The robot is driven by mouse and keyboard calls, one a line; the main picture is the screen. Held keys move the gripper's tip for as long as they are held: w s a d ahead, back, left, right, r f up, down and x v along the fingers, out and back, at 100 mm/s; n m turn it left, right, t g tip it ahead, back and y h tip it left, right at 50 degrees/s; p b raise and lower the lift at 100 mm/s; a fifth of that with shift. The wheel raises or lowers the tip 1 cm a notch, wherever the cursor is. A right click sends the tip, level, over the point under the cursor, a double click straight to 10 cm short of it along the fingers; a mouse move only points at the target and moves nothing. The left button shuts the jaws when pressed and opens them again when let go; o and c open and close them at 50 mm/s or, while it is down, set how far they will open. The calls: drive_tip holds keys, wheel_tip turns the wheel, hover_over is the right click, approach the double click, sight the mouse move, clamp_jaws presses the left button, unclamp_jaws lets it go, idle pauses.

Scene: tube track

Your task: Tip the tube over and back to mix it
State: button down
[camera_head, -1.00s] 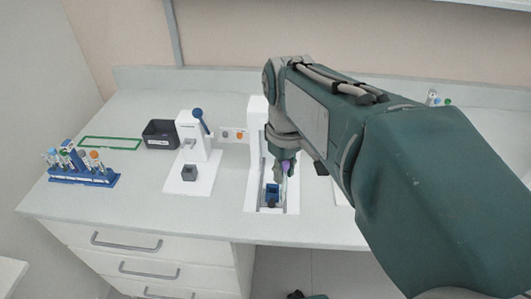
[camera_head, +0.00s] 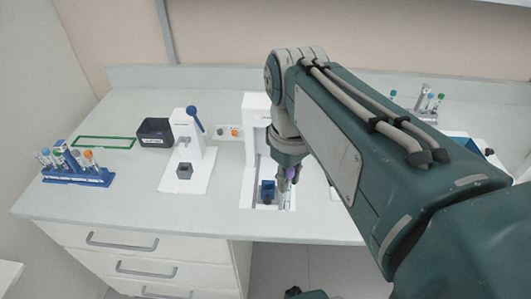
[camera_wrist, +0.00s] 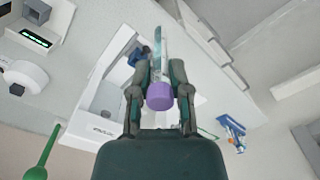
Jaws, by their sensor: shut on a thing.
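A tube with a purple cap (camera_wrist: 160,96) is in my gripper (camera_wrist: 160,84), whose two fingers are shut on it just under the cap. In the wrist view its clear body (camera_wrist: 158,42) points away from the camera, toward the top of the picture. In the head view my gripper (camera_head: 289,178) is over the front of a white station, and the purple cap (camera_head: 291,173) shows between the fingers. The tube hangs roughly upright there, its lower end near the station's base. The liquid inside cannot be made out.
The white station (camera_head: 254,160) has a blue block (camera_head: 268,189) just left of the tube. Further left are a white lever press (camera_head: 196,160), a black bin (camera_head: 154,132), a green outline (camera_head: 104,143) and a blue rack (camera_head: 78,177) of tubes. Drawers lie below the bench front.

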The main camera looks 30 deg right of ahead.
wheel_tip(320, 180, up, 10)
drive_tip(key=shift+f, duration=0.25)
idle(0.4)
